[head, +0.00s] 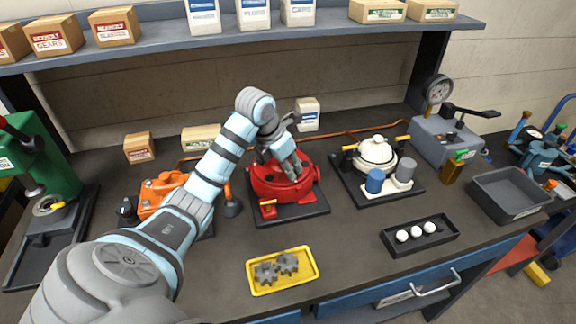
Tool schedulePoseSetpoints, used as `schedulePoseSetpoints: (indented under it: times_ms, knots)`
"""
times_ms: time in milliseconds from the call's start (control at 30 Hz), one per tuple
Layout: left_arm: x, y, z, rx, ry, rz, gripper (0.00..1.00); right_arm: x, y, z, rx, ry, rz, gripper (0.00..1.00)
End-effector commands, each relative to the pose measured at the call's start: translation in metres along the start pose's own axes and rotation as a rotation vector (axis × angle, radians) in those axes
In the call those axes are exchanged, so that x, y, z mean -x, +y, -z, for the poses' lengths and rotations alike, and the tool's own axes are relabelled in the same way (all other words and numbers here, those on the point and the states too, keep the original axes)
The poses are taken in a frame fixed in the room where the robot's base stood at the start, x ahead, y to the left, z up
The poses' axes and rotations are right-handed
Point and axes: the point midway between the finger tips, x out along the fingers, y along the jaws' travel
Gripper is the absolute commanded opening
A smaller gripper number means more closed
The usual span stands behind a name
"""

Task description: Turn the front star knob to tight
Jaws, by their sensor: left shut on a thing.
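The red motor (283,181) is a round housing on a dark base plate (291,212) in the middle of the bench. My left gripper (294,167) reaches down over the motor's top from the upper left. It is shut on a small part there, which the fingers hide. I cannot make out the front star knob or its setting. My right gripper is not in view.
An orange machine (163,188) stands left of the red motor, partly behind my arm. A white pot-like unit (375,153) stands right. In front are a yellow tray (253,287) with gears and a black tray (390,240) with white balls. A shelf (330,22) runs above.

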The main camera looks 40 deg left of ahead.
Motion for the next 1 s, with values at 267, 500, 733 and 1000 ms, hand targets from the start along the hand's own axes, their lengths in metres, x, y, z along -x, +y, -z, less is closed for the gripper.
schedulePoseSetpoints:
  times_ms: [267,500,733,1000]
  knots:
    - [0.0,0.0025,-0.0016,-0.191,-0.005,0.08,0.0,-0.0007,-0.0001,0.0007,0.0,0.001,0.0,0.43]
    - [0.0001,0.0046,-0.0027,-0.4,-0.006,0.167,0.0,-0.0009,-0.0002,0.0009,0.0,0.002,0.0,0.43]
    - [-0.0007,0.0059,-0.0041,-0.603,-0.006,0.252,0.0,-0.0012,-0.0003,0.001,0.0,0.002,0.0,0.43]
    - [-0.0015,0.0071,-0.0063,-0.84,-0.007,0.351,0.0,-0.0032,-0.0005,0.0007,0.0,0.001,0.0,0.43]
